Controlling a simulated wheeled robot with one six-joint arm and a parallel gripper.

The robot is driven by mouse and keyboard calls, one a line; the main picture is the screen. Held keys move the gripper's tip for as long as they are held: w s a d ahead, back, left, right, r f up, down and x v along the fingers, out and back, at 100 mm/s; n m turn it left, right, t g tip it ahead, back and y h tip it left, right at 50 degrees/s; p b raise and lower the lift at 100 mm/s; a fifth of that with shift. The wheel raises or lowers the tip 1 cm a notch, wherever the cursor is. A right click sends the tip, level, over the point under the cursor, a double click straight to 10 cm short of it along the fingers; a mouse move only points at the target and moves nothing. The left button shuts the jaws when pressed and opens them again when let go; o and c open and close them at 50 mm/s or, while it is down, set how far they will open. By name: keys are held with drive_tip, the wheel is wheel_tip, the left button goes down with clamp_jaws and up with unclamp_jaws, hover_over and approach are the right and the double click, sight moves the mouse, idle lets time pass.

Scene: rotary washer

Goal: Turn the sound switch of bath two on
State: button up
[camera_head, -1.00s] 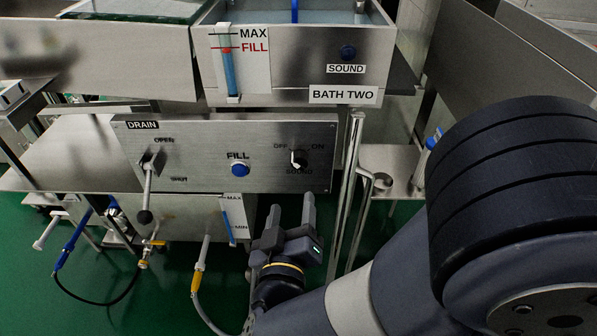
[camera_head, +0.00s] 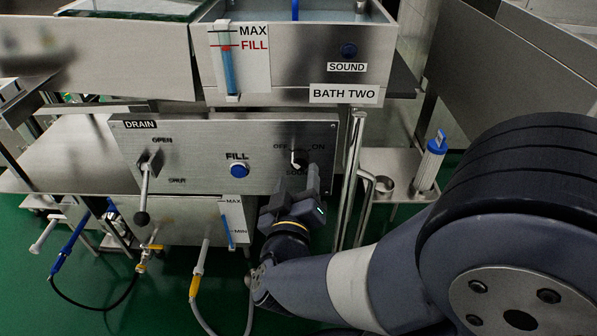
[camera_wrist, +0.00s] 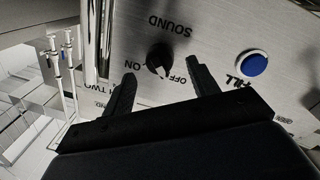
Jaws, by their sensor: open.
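The sound switch is a dark round knob (camera_head: 299,160) on the right side of the steel control panel (camera_head: 205,165), under the BATH TWO label (camera_head: 343,93). Its white mark appears to point toward OFF. In the wrist view the knob (camera_wrist: 159,58) shows between and just beyond my fingertips, with ON on the left and OFF on the right. My gripper (camera_wrist: 160,76) is open and empty, one finger on each side of the knob in that view. In the head view my gripper (camera_head: 303,180) is just below the knob and hides part of the SOUND lettering. I cannot tell whether it touches.
A blue FILL button (camera_head: 240,170) is left of the knob. The DRAIN lever (camera_head: 144,190) sits further left. A vertical steel post (camera_head: 350,180) stands close to the right. A blue-capped cylinder (camera_head: 430,165) stands at right.

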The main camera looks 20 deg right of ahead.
sight(299, 168)
drive_tip(key=shift+b+x, duration=0.35)
drive_tip(key=shift+x, duration=1.35)
drive_tip(key=c, duration=1)
